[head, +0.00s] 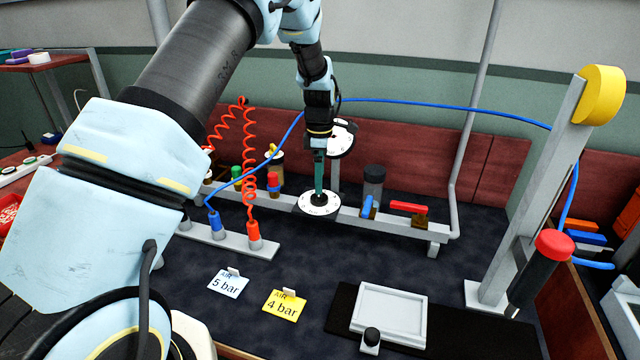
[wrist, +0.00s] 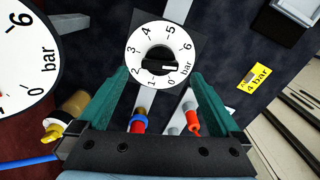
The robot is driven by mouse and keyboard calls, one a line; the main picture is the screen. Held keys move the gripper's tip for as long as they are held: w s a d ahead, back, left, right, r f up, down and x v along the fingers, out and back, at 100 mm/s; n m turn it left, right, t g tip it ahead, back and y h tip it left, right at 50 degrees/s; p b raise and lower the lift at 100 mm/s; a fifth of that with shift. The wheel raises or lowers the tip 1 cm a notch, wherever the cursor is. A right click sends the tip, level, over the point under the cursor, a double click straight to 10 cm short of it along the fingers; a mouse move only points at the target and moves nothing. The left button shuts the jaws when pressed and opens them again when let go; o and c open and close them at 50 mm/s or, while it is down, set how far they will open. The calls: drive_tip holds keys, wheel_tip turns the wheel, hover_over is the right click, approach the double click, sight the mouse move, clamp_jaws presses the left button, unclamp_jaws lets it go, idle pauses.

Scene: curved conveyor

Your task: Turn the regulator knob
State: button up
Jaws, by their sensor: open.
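The black regulator knob (wrist: 158,60) sits in the middle of a white dial (wrist: 144,32) numbered 0 to 6 bar. A white mark on the knob is on its right side, towards the word "bar". In the wrist view the teal fingers of my gripper (wrist: 160,80) are open, one on each side of the knob. I see no finger touching it.
A pressure gauge (head: 342,143) stands behind my gripper and fills the wrist view's left edge. A 5 bar card (head: 225,284) and yellow 4 bar card (head: 284,304) lie in front. A coiled red hose (head: 245,140) hangs left.

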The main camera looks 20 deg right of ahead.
sight(319, 197)
drive_tip(key=shift+f+p, duration=0.5)
drive_tip(key=shift+f, duration=1.55)
drive_tip(key=shift+c, duration=0.2)
drive_tip(key=c, duration=1.3)
